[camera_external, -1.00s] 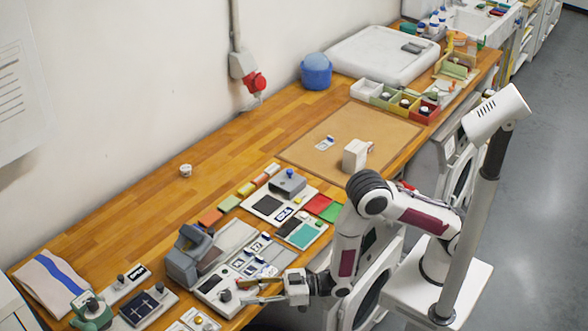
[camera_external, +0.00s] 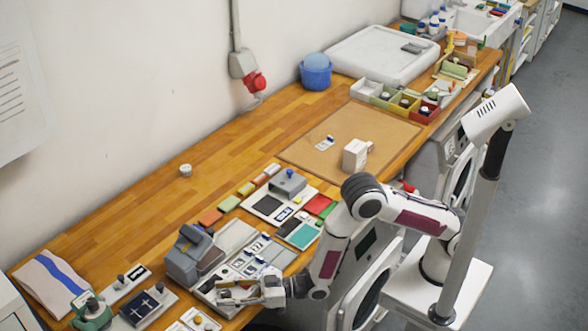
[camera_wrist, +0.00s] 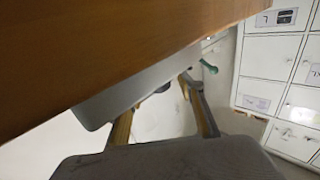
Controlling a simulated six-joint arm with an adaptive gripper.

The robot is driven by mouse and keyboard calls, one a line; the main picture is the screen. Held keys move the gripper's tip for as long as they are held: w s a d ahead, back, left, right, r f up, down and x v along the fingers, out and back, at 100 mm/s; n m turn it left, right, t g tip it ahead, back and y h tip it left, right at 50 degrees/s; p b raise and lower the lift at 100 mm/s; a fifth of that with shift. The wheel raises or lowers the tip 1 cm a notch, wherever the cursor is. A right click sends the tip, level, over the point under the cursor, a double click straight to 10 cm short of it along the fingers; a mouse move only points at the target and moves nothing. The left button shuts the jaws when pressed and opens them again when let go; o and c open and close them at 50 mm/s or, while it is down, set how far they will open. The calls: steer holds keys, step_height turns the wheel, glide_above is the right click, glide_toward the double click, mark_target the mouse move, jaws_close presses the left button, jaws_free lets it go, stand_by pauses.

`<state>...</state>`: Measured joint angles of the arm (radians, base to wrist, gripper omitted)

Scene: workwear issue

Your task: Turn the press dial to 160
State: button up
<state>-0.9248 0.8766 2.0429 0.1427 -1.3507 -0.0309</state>
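The grey press (camera_external: 188,258) stands on the near part of the wooden counter, with a light grey base at its front. My gripper (camera_external: 224,292) is at the front edge of this base, pointing left. The dark dial seen there earlier is now hidden behind my gripper in the external view, and its setting cannot be read. In the wrist view my gripper's two fingers (camera_wrist: 163,103) are spread apart. A grey base side (camera_wrist: 125,92) lies beyond them, with a small dark round part (camera_wrist: 163,88) between the fingers, perhaps the dial. I cannot tell whether they touch it.
A green device (camera_external: 91,312) and a dark-panelled box (camera_external: 148,304) stand left of the press. Cards and a grey box (camera_external: 288,182) lie to its right. The wooden counter (camera_wrist: 90,50) fills the upper left of the wrist view.

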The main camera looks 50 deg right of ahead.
jaws_close()
steer(key=shift+m+t+h, duration=0.6)
steer(key=shift+h, duration=0.1)
steer(key=shift+m+t+h, duration=1.2)
steer(key=shift+m+h, duration=0.3)
steer(key=shift+h, duration=0.5)
steer(key=shift+m+t+h, duration=0.4)
steer(key=shift+m+h, duration=0.65)
steer(key=shift+h, duration=0.55)
steer(key=shift+m+t+h, duration=0.4)
steer(key=shift+m+h, duration=0.65)
steer(key=shift+h, duration=0.55)
steer(key=shift+m+h, duration=0.3)
steer(key=shift+h, duration=0.2)
jaws_free()
